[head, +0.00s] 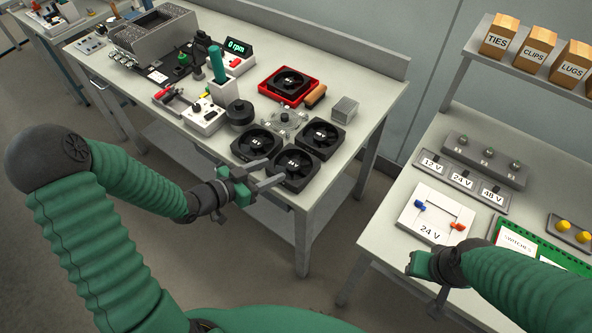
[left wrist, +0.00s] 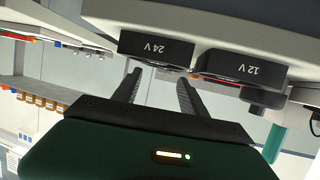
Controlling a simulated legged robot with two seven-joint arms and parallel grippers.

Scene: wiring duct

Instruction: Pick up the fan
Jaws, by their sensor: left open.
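Several black square fans sit on the left table: one at its near corner (head: 296,168), one to the left (head: 256,143), one behind to the right (head: 320,138). Another fan (head: 289,84) sits in a red tray. My left gripper (head: 275,171) is open and empty, its fingers at the front of the near-corner fan. In the left wrist view, which is upside down, fan sides marked 24 V (left wrist: 156,48) and 12 V (left wrist: 240,68) show beyond the two spread fingers (left wrist: 156,88). My right gripper (head: 428,272) is by the right table; its fingers are unclear.
A grey metal frame (head: 286,122) lies behind the fans, near a black round knob-like part (head: 239,113) and a white control box (head: 203,116). A white fixture marked 24 V (head: 433,214) lies on the right table (head: 388,212). An open floor gap separates the tables.

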